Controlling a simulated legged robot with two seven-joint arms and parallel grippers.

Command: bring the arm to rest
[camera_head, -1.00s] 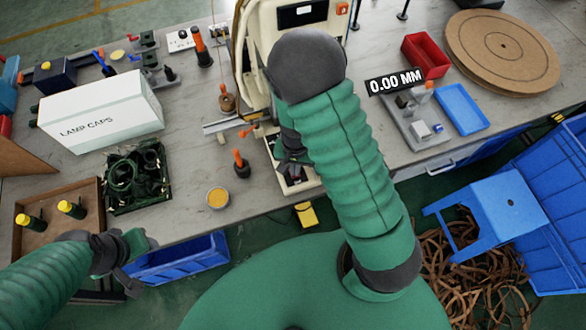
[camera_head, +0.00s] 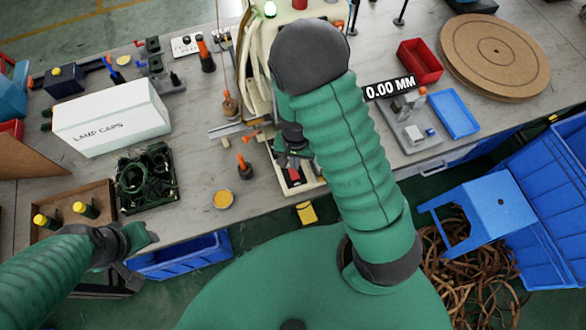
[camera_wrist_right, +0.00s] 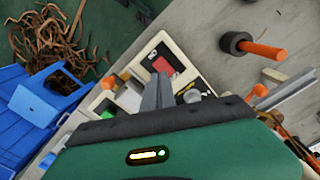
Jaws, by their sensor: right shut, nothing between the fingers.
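My right arm, in a green sleeve, reaches over the bench in the head view, and its dark elbow hides part of the cream machine. My right gripper (camera_head: 288,166) is over the small tray (camera_head: 311,184) in front of the machine. In the right wrist view its two grey fingers (camera_wrist_right: 166,93) are together with nothing between them, above that tray with a red piece (camera_wrist_right: 163,65) in it. My left gripper (camera_head: 140,256) hangs at the bench's front edge by the blue bin; its finger gap is unclear.
The cream machine (camera_head: 257,45) stands just behind the right gripper. A white box (camera_head: 112,118), green coil tray (camera_head: 173,190) and blue stool (camera_head: 490,207) are farther off.

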